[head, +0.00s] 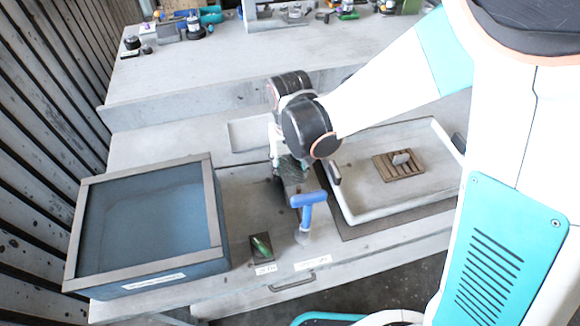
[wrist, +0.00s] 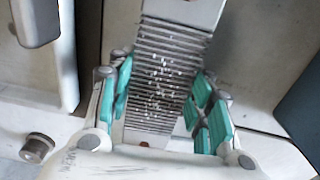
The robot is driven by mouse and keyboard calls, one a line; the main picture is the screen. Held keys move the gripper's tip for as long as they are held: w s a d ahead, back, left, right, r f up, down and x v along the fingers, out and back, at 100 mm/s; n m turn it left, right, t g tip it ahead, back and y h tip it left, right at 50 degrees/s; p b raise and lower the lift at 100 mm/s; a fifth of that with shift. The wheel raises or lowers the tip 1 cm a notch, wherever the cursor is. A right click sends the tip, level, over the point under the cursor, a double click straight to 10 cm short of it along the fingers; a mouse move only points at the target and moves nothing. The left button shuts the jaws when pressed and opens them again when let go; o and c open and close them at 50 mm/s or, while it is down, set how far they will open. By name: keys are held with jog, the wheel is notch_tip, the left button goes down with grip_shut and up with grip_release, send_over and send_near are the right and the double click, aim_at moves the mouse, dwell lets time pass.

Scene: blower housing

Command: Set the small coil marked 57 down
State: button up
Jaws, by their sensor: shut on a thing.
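The small coil (wrist: 165,75) is a grey finned block with pale ends and white specks, seen in the wrist view. It lies between the teal pads of my gripper (wrist: 162,102), which is shut on it. I cannot read the mark 57. In the head view, a dark greenish piece (head: 290,169) shows below my wrist, over the middle of the bench between the blue tank and the white tray. It appears to be the coil in my gripper, whose fingers are mostly hidden there. I cannot tell whether the coil touches the surface below.
A blue open tank (head: 150,212) stands left, and a white tray (head: 384,216) with a slatted wooden rack (head: 399,171) right. A blue T-handled tool (head: 308,201) stands close in front of my gripper. A small dark block with a green piece (head: 261,247) sits near the front edge.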

jog(key=shift+f, duration=0.2)
jog(key=shift+f, duration=0.15)
jog(key=o, duration=1.4)
jog(key=shift+r, duration=0.2)
